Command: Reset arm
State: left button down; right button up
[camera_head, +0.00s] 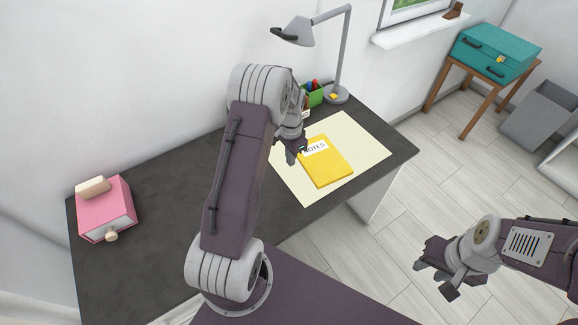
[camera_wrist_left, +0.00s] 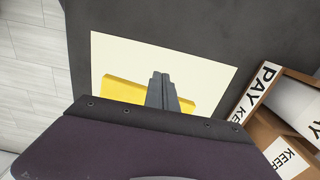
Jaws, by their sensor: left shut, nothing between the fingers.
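My left arm reaches over the dark desk (camera_head: 165,190) in the head view. My left gripper (camera_head: 291,158) is shut and empty above the left edge of the yellow notes book (camera_head: 328,166). In the left wrist view its closed fingers (camera_wrist_left: 161,92) show in front of the yellow book (camera_wrist_left: 122,90) and the cream mat (camera_wrist_left: 200,60). My right gripper (camera_head: 436,275) hangs over the floor at the lower right of the head view. Its fingers look spread apart, with nothing between them.
A pink box (camera_head: 104,210) sits at the left. A teal case (camera_head: 495,52) rests on a wooden stool at the upper right, beside a grey bin (camera_head: 543,112). A wooden organizer (camera_wrist_left: 262,90) shows at right in the wrist view.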

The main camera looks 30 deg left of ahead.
pick_arm(q)
jog(key=s+d+r+m+t, duration=0.1)
jog(key=s+d+r, duration=0.15)
jog(key=r, duration=0.35)
jog(key=s+d+r, duration=0.1)
jog(key=d+r, duration=0.3)
jog(key=r, duration=0.2)
jog(key=s+d+f+n, duration=0.1)
jog(key=s+d+n, duration=0.1)
jog(key=s, duration=0.5)
jog(key=s+d+f+n, duration=0.2)
jog(key=s+n, duration=0.2)
jog(key=s, duration=0.3)
jog(key=shift+s+f+n+p, duration=0.25)
jog(key=shift+s+n+p, duration=0.05)
jog(key=shift+s+n, duration=0.1)
